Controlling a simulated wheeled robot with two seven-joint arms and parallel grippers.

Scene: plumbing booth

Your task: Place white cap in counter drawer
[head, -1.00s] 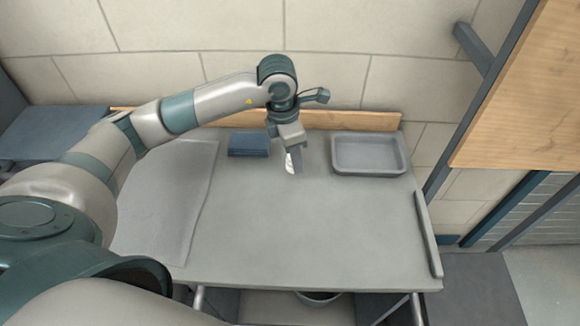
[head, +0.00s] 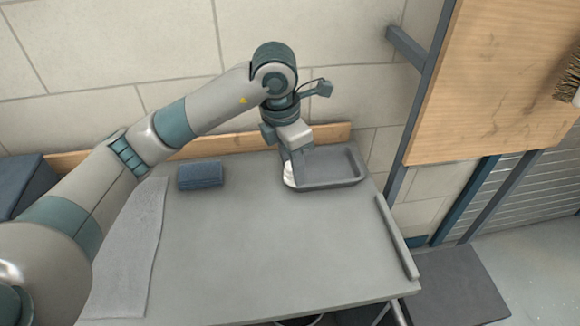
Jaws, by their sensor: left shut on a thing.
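The white cap (head: 288,174) is in the jaws of my left gripper (head: 291,172), which points down over the back of the grey counter (head: 250,240). The gripper is shut on the cap and hides part of it. Cap and gripper overlap the left edge of a grey tray (head: 335,184) in the picture. I cannot tell whether the cap touches the counter or tray. No counter drawer shows clearly; the counter's front lies at the bottom edge of the view. My right gripper is not in view.
A dark blue box (head: 200,175) sits at the counter's back left, and a pale grey mat (head: 130,245) lies along the left. A raised strip (head: 397,237) edges the right side. A wooden board (head: 490,85) stands at the right. The counter's middle is clear.

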